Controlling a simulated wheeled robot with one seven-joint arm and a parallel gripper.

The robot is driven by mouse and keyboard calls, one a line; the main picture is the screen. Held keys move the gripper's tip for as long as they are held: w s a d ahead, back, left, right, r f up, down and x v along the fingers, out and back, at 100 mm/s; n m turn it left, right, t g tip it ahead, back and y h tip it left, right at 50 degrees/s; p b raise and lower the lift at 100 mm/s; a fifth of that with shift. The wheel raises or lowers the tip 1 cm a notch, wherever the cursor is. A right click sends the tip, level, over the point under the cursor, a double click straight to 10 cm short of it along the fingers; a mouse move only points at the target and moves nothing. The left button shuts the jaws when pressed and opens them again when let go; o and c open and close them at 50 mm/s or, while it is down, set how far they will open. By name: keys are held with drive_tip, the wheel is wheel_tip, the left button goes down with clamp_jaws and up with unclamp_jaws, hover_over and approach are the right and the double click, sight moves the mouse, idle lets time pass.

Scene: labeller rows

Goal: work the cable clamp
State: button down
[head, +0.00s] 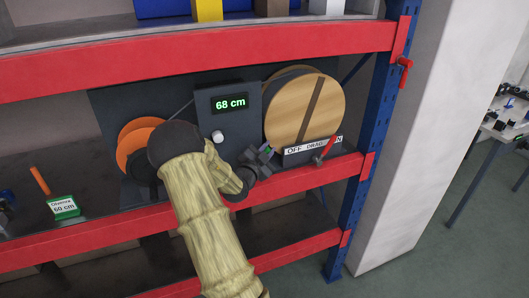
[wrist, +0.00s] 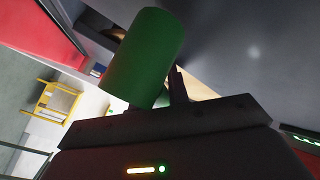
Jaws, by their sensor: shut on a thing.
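My gripper (head: 258,161) is at the front of the dark cable machine, just left of the lettered lever plate. In the wrist view, a green cylindrical handle (wrist: 146,58) stands at my dark fingers (wrist: 176,88), and they are shut on it. I take it for the clamp's handle, but the clamp's body is hidden behind my gripper and arm. A grey box with a display (head: 230,102) reading 68 cm stands above my gripper, with a white knob (head: 217,137) below the display.
A large wooden reel (head: 290,110) stands right of the display. A red lever (head: 326,149) sits at the lettered plate. An orange spool (head: 135,138) is partly behind my arm. A green-edged card (head: 63,207) reading 60 cm stands left. Red shelf beams (head: 210,55) run above and below.

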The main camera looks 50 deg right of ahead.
drive_tip(key=shift+f, duration=0.1)
drive_tip(key=c, duration=1.6)
unclamp_jaws()
drive_tip(key=shift+a, duration=0.15)
drive_tip(key=b+v, duration=0.5)
drive_tip(key=v, duration=1.2)
drive_tip(key=shift+s+a, duration=0.1)
drive_tip(key=shift+s, duration=0.05)
